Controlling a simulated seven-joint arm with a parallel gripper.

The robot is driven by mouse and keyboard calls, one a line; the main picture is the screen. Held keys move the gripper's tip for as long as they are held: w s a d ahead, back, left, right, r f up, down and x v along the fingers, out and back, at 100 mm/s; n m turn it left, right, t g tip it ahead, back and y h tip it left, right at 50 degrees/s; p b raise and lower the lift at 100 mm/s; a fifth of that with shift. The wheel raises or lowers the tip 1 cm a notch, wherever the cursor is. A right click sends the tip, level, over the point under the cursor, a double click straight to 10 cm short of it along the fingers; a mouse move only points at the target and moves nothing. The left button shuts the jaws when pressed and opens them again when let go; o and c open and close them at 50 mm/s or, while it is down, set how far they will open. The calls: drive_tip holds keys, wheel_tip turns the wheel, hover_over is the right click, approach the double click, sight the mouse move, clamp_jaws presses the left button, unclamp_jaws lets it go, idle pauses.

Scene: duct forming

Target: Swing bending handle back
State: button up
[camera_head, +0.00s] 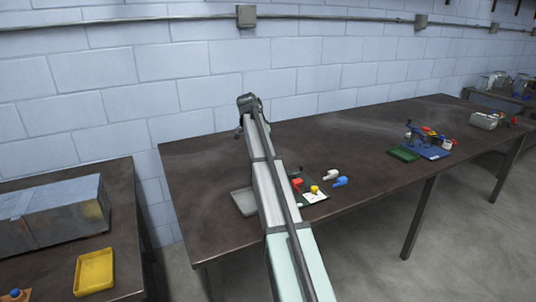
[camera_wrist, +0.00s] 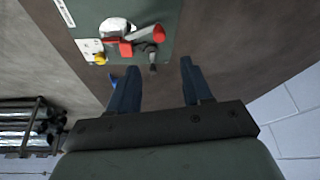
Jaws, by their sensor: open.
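In the wrist view a green base plate (camera_wrist: 190,12) at the top carries a small bending device. A lever with a red grip (camera_wrist: 148,34), which I take for the bending handle, slants up to the right across it. A red block, a round white part (camera_wrist: 115,27) and a yellow knob (camera_wrist: 100,59) sit beside it. My gripper (camera_wrist: 160,66) is open and empty, its two dark fingers apart just below the plate's lower edge. The red grip (camera_head: 297,184) also shows in the head view, right of my arm.
The brown table (camera_head: 370,130) is mostly clear behind the device. A white piece (camera_head: 331,174) and a blue piece (camera_head: 340,182) lie right of it. A grey tray (camera_head: 243,201) lies left of my arm. A blue fixture (camera_head: 428,148) stands farther right.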

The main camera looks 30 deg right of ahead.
drive_tip(key=shift+v, duration=0.75)
